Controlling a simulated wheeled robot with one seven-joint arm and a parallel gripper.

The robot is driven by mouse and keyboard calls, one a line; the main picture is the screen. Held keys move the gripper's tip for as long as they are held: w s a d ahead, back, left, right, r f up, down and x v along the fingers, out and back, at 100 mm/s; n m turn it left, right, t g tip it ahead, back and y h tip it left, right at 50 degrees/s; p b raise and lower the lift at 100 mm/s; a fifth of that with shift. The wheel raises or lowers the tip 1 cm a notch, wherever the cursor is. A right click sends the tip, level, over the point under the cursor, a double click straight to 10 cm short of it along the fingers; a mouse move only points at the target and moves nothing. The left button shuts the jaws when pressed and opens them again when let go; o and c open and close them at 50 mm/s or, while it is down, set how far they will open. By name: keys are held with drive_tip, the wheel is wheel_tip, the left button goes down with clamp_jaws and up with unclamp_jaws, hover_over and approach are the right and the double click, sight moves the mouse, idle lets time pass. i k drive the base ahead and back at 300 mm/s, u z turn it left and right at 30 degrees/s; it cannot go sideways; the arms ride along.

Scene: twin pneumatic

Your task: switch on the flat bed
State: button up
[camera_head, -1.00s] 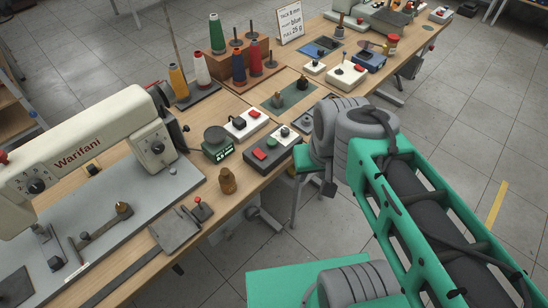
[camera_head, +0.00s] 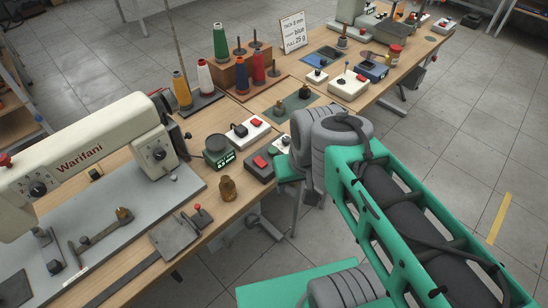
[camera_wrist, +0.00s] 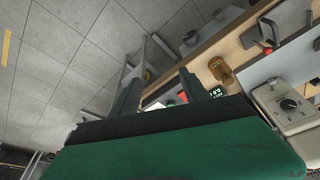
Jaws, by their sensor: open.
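The cream flat-bed sewing machine (camera_head: 85,155) marked Warifani stands on its grey bed (camera_head: 150,212) at the left of the bench. Its dial head also shows in the wrist view (camera_wrist: 285,105) at the right. Which box belongs to the machine is not clear. My gripper (camera_wrist: 160,88) is open in the wrist view, its fingers apart and pointing towards the bench edge.
A round gauge with a green display (camera_head: 219,152) and a brown bottle (camera_head: 228,188) stand near the bench's front edge. Thread cones (camera_head: 220,45) and a sign (camera_head: 292,32) stand behind. Another white switch box (camera_head: 348,84) is farther right.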

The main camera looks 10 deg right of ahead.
sight(259, 162)
drive_tip(key=k, duration=1.3)
drive_tip(key=u, duration=0.7)
drive_tip(key=i, duration=1.65)
drive_tip(key=z, duration=0.3)
